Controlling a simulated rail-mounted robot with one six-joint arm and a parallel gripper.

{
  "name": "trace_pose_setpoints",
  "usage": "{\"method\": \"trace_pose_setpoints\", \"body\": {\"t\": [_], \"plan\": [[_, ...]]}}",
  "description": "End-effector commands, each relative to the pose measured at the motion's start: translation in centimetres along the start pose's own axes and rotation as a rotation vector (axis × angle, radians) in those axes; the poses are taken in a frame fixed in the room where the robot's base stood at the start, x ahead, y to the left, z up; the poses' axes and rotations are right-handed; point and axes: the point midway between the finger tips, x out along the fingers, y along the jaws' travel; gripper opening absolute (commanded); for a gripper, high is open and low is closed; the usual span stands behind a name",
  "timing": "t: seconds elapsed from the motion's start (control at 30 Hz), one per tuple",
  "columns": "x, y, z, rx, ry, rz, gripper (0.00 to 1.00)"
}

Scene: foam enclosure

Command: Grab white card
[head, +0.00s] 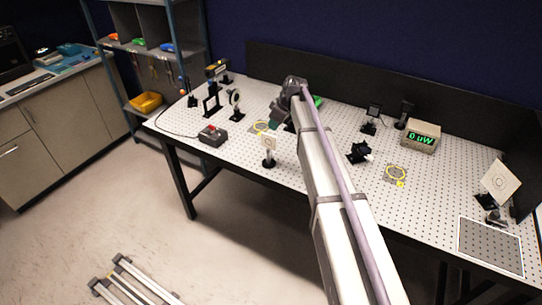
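A small white card (269,144) with a mark on it stands upright on a black post near the table's front edge, left of my arm. A larger whitish square card (500,181) with a ring mark stands tilted on a black mount at the right end of the table. I cannot tell which of the two the task means. My arm crosses the middle of the picture, and its far end is over the back middle of the table. My gripper's fingers cannot be made out there, and both cards stand apart from the arm.
The perforated table (330,128) bears black optic mounts, a red-button box (212,135), a meter (421,136) reading 0 uW and yellow rings (396,173). A grey panel (490,247) lies at the front right. A dark wall (340,88) lines the back.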

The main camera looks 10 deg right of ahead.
Motion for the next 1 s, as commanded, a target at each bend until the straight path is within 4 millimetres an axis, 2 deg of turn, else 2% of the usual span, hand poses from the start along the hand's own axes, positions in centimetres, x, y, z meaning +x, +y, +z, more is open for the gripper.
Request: {"method": "trace_pose_setpoints", "body": {"t": [0.03, 0.1, 0.3, 0.57, 0.8, 1.0], "plan": [[2.2, 0.1, 0.4, -0.001, 0.000, 0.000, 0.36], [3.4, 0.0, 0.3, -0.001, 0.000, 0.000, 0.36], [3.8, 0.0, 0.1, 0.000, -0.001, 0.000, 0.36], [8.7, 0.1, 0.2, 0.001, -0.001, 0.000, 0.36], [8.5, 0.1, -0.1, 0.001, -0.001, 0.000, 0.36], [8.5, 0.1, -0.1, 0.001, -0.001, 0.000, 0.18]]}}
